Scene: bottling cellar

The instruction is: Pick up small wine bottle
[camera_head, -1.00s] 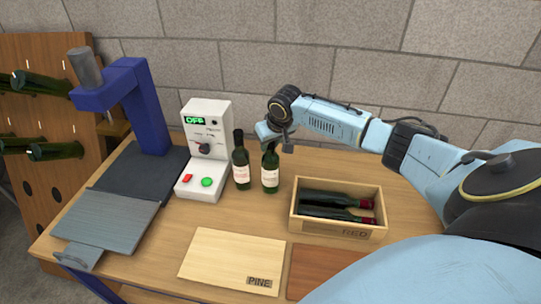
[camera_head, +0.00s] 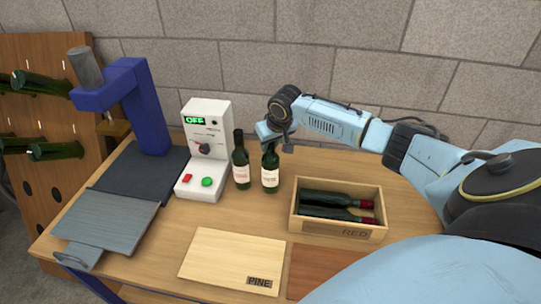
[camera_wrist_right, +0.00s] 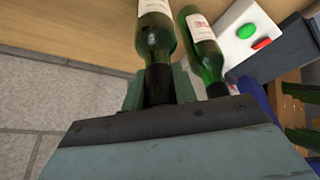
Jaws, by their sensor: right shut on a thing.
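Two dark green wine bottles with pale labels stand side by side on the wooden table, the left bottle (camera_head: 240,163) and the right bottle (camera_head: 270,172). My right gripper (camera_head: 270,142) is shut on the neck of the right bottle from above. The held bottle is upright; I cannot see any clear gap under it. In the right wrist view the held bottle (camera_wrist_right: 156,32) runs up from the jaws, and the other bottle (camera_wrist_right: 204,48) is close beside it. The held bottle's top is hidden by the gripper. My left gripper is not in view.
A white control box (camera_head: 205,150) reading OFF stands left of the bottles. A wooden crate (camera_head: 336,227) marked RED, with bottles lying inside, is to the right. A PINE board (camera_head: 225,258) lies in front. A blue press (camera_head: 140,105) stands at the left.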

